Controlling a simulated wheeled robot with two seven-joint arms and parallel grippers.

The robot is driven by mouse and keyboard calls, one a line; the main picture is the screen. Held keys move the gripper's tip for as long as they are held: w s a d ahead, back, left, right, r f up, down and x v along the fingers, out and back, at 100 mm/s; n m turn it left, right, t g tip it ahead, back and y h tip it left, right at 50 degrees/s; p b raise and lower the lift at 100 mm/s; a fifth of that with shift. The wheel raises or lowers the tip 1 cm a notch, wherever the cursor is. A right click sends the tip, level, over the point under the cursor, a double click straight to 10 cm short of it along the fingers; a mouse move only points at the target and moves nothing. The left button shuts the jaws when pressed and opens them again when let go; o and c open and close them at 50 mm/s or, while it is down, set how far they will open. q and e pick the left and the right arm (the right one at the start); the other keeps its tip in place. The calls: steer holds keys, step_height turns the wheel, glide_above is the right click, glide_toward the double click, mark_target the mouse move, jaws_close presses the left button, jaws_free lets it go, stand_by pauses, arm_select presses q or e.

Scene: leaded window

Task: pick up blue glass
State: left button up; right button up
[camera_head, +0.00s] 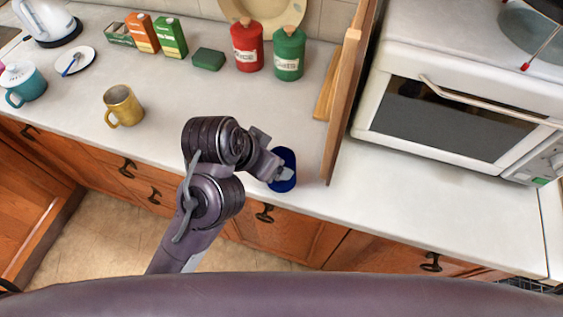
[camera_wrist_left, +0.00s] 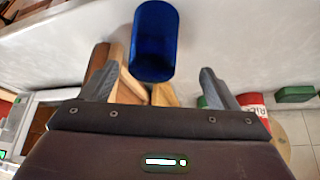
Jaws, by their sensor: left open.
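The blue glass (camera_head: 289,184) stands on the white counter near its front edge, just left of a wooden panel. In the left wrist view the blue glass (camera_wrist_left: 155,40) is dark blue, and its body lies between the lines of the two fingers, mostly beyond the fingertips. My left gripper (camera_head: 277,173) is at the glass and hides part of it in the head view. Its fingers (camera_wrist_left: 155,72) are spread wide with a gap on each side of the glass. Whether a finger touches the glass cannot be told. My right gripper is not in view.
The upright wooden panel (camera_head: 347,95) stands close to the right of the glass. A gold mug (camera_head: 123,107) is to the left. Red (camera_head: 247,47) and green (camera_head: 289,54) canisters stand behind. A white oven (camera_head: 455,110) is at right. The counter around the arm is otherwise clear.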

arm_select(q)
steer(key=shift+w+d+r, duration=0.15)
steer(key=shift+d+r, duration=0.05)
steer(key=shift+d, duration=0.3)
steer(key=shift+w+d+f+m, duration=0.1)
steer(key=shift+d+f+m, duration=0.1)
steer(key=shift+f+m, duration=0.1)
steer(key=x, duration=0.7)
steer(key=shift+d, duration=0.15)
steer(key=shift+c, duration=0.4)
steer(key=shift+r, duration=0.1)
steer(key=c, duration=1.2)
steer(key=shift+p, duration=0.3)
